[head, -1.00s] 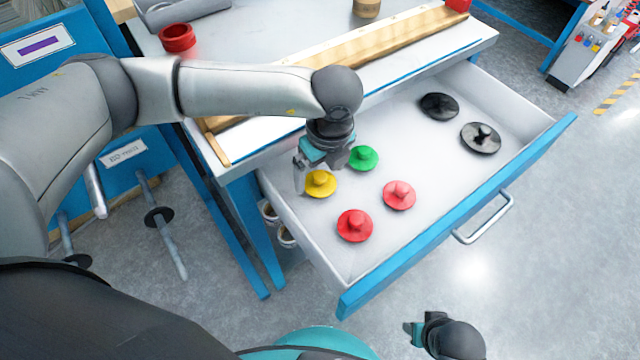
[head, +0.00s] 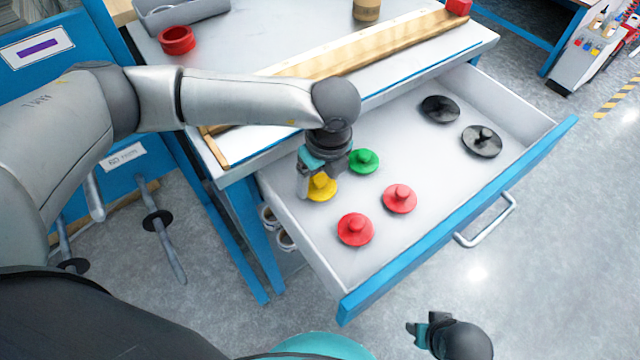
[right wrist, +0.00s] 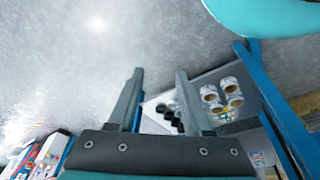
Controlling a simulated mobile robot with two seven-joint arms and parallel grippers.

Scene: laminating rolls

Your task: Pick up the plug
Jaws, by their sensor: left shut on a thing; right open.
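Several round plugs with knobs lie in the open drawer (head: 300,226) in the head view. A yellow plug (head: 321,190) is at the drawer's left end, with a green plug (head: 364,162) to its upper right. Two red plugs (head: 355,229) (head: 400,198) lie nearer the front, and two black plugs (head: 440,108) (head: 482,141) lie at the far right. My left gripper (head: 314,182) is down at the yellow plug and shut on it, partly hiding its knob. My right gripper (head: 420,332) is open and empty over the floor; its fingers show in the right wrist view (right wrist: 158,95).
The workbench top (head: 225,70) behind the drawer holds a red ring (head: 177,40), a grey tray (head: 185,12) and a long wooden strip (head: 370,45). The blue drawer front (head: 460,210) has a handle (head: 487,222). Floor in front is clear.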

